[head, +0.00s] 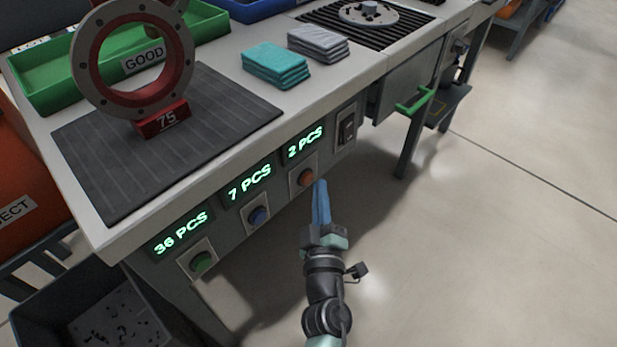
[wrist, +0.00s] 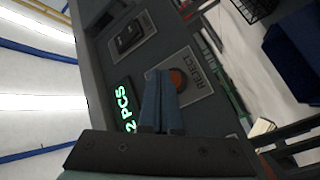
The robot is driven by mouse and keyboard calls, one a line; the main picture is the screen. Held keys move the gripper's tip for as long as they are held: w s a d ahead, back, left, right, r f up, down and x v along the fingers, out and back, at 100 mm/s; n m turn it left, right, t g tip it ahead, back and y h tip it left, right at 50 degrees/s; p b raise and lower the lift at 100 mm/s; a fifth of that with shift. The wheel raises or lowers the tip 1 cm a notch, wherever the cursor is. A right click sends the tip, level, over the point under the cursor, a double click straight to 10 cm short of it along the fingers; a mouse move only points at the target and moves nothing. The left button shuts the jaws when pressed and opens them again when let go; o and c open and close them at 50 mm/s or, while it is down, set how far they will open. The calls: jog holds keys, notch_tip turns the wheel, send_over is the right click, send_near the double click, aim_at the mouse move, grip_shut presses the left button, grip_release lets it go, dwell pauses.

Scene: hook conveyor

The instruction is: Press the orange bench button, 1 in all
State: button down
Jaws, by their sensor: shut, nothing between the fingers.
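The orange button (head: 306,177) sits on a square plate on the bench's front panel, below a green display (head: 305,142) reading "2 PCS". In the wrist view the orange button (wrist: 178,80) is on a plate marked "REJECT", with its left part hidden behind my fingers. My gripper (head: 321,184) is shut and empty, its blue fingers just right of and slightly below the button in the head view. In the wrist view the fingertips (wrist: 160,72) overlap the button's left side. I cannot tell whether they touch it.
A blue button (head: 258,216) and a green button (head: 202,262) sit left on the same panel. A black switch (head: 347,128) is to the right. A green handle (head: 415,101) juts out further right. The floor (head: 480,210) at right is clear.

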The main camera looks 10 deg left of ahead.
jog(key=shift+w+a, duration=0.3)
jog(key=shift+a, duration=0.05)
jog(key=shift+w+a+b, duration=0.25)
jog(key=shift+a+b, duration=0.15)
dwell(0.9)
jog(key=shift+s+d, duration=0.1)
jog(key=shift+d, duration=0.05)
jog(key=shift+s+d+p, duration=0.45)
jog(key=shift+d+p, duration=0.1)
jog(key=shift+s+d+p, duration=0.75)
jog(key=shift+d+p, duration=0.05)
jog(key=shift+d, duration=0.25)
jog(key=shift+s+d+p, duration=0.7)
jog(key=shift+d+p, duration=0.1)
jog(key=shift+d, duration=0.25)
